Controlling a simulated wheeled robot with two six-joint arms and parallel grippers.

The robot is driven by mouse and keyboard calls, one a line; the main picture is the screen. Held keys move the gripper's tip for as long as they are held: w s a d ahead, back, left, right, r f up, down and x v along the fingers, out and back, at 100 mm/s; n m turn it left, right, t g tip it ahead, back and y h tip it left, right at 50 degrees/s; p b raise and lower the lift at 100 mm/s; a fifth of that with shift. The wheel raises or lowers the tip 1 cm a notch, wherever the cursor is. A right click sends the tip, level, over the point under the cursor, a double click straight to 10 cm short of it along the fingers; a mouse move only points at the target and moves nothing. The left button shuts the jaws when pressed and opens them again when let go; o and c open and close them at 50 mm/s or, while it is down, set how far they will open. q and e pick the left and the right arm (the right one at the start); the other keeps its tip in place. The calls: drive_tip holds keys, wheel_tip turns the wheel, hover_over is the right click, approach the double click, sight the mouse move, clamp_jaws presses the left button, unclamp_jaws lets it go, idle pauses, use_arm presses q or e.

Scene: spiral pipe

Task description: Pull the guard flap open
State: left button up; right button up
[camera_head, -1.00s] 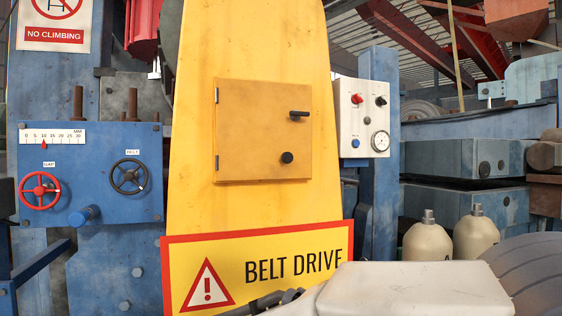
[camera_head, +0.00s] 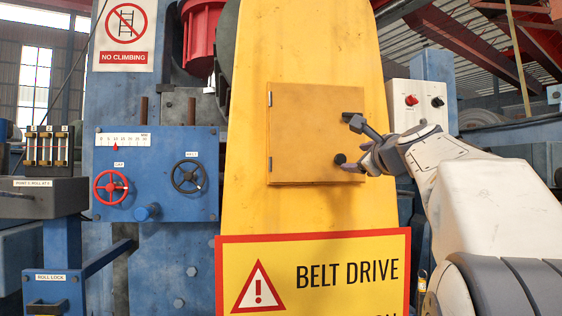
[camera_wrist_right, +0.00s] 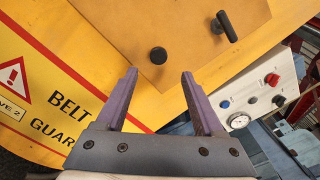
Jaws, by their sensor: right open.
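The guard flap (camera_head: 303,135) is a square orange-yellow panel on the yellow belt guard (camera_head: 310,45). It looks shut, with hinges along its left edge. A round black knob (camera_head: 340,159) sits low near its right edge, and a black bar handle (camera_head: 352,116) sits above it. My right gripper (camera_head: 358,147) is open in front of the flap's right side. In the right wrist view, the knob (camera_wrist_right: 158,55) shows just beyond and between the open fingertips (camera_wrist_right: 159,74); nothing is held. The handle (camera_wrist_right: 227,27) is up and right of the fingers. My left gripper is out of view.
A BELT DRIVE warning sign (camera_head: 345,250) sits below the flap. A switch box (camera_head: 418,105) is right of the guard, partly behind my right arm. A blue panel (camera_head: 150,175) with red and black handwheels is to the left.

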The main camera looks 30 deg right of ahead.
sight(341, 159)
drive_tip(key=p+x, duration=0.3)
drive_tip(key=x, duration=0.5)
drive_tip(key=shift+w, duration=0.3)
drive_tip(key=shift+w+d+f, duration=0.1)
drive_tip(key=shift+w+f, duration=0.05)
drive_tip(key=shift+w, duration=0.2)
clamp_jaws()
idle(0.6)
